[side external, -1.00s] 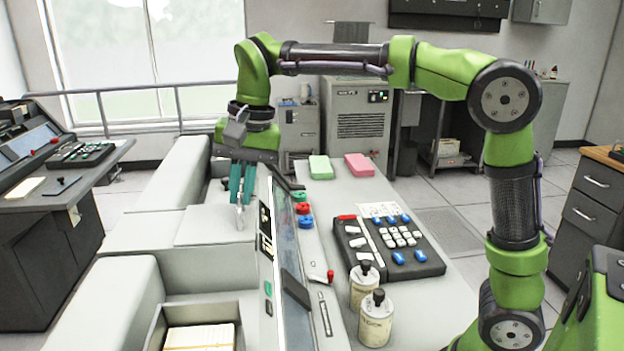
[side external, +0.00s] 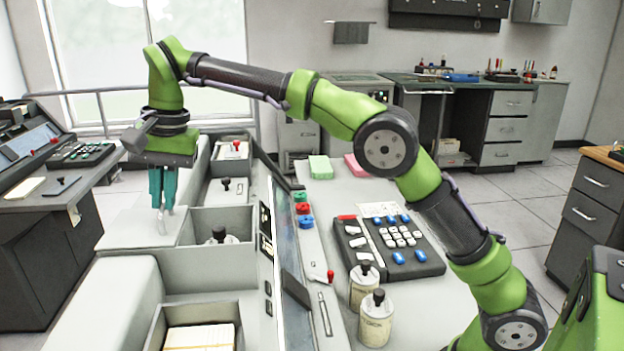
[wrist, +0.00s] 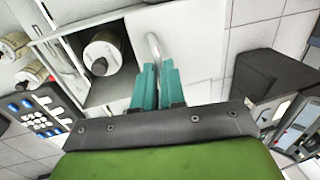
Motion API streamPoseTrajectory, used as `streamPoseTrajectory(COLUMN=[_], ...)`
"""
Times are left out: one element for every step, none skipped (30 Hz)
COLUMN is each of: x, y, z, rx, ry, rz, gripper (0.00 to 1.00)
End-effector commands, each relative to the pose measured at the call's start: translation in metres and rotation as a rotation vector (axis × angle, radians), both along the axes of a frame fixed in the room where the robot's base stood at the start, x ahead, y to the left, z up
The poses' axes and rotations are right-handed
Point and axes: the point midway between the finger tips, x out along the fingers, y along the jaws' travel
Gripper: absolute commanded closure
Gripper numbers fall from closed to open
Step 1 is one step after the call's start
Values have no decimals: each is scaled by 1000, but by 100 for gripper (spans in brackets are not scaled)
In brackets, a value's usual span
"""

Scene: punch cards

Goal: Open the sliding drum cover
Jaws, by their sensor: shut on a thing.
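The sliding drum cover (side external: 128,222) is a flat pale grey panel on the machine's left side. It also shows in the wrist view (wrist: 195,40). It sits slid to the left, with an open compartment (side external: 213,252) beside it that holds a bottle (side external: 220,236) with a black cap. My gripper (side external: 161,210) points down with teal fingers and is shut on the cover's metal handle (wrist: 153,45). The handle's lower part is partly hidden between the fingers.
Behind it, more open compartments hold black-knobbed items (side external: 226,184). A keypad (side external: 388,243), two bottles (side external: 375,318) and coloured knobs (side external: 303,208) stand right of the machine's glass strip. A card tray (side external: 198,337) is at the front. A console (side external: 65,160) stands at the left.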

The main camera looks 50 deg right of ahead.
Motion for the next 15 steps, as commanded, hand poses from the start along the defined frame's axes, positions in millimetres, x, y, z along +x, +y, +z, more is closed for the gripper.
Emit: streamPoseTrajectory(x=[1,1,1,1,1,1,1,1,1,1,1,1,1,1,0], y=[-1,-1,-1,-1,-1,-1,-1,-1,-1,-1,-1,-1,-1,0,0], z=[1,1,1,1,1,1,1,1,1,1,1,1,1,1,1], rx=[-3,-3,-4,-4,-4,-4,-4,-4,-4,-4,-3,-4,-3,-3,-2], ry=[-7,-7,-8,-8,-8,-8,-8,-8,-8,-8,-7,-7,-6,-6,-5], rz=[-1,-1,-1,-1,-1,-1,-1,-1,-1,-1,0,1,1,1,1], gripper=[100,100,100,100,100,100,100,100,84,79,74,68,64,64,64])
